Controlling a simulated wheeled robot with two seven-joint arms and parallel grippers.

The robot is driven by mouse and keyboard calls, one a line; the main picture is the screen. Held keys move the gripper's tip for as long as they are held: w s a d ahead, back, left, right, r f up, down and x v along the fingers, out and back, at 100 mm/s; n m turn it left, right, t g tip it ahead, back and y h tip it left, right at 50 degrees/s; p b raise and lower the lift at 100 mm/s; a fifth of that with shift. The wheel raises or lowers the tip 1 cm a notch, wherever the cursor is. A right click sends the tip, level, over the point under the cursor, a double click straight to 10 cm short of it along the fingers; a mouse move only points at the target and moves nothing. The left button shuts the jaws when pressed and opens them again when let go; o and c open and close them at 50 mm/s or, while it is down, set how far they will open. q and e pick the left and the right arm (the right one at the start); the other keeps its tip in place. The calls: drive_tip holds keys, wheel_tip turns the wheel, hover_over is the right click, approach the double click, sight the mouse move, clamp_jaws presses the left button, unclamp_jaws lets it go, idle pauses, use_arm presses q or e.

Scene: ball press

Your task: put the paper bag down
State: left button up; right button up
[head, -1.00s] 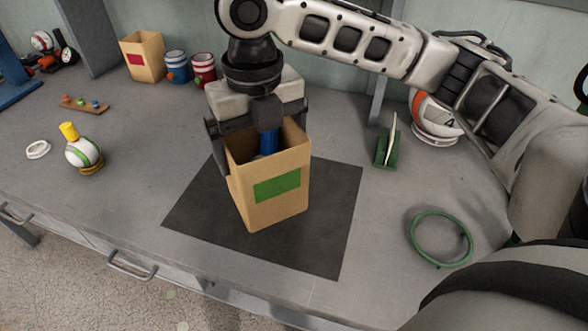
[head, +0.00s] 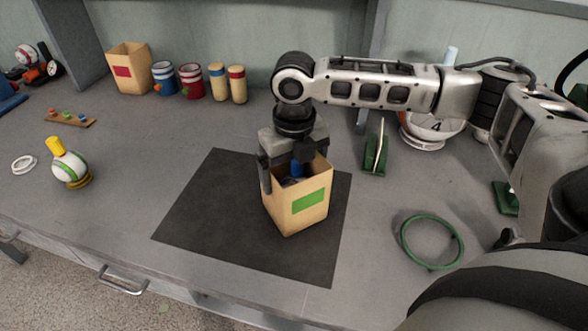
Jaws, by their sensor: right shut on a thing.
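An open-topped tan paper bag (head: 291,216) with a green label stands upright over the right part of the dark mat (head: 210,205). Its base looks close to the mat; I cannot tell whether it touches. My right gripper (head: 288,164) is at the bag's open top, pointing down, and is shut on the bag. My left gripper is not in view.
A second paper bag (head: 130,72) with a red label, a blue tin (head: 165,79) and a red tin (head: 191,82) stand at the back. A green ring (head: 432,243) lies right. The mat's left part is clear.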

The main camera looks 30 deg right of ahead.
drive_tip(key=o, duration=0.8)
drive_tip(key=shift+f, duration=0.1)
drive_tip(key=shift+o, duration=0.2)
wheel_tip(320, 180, up, 12)
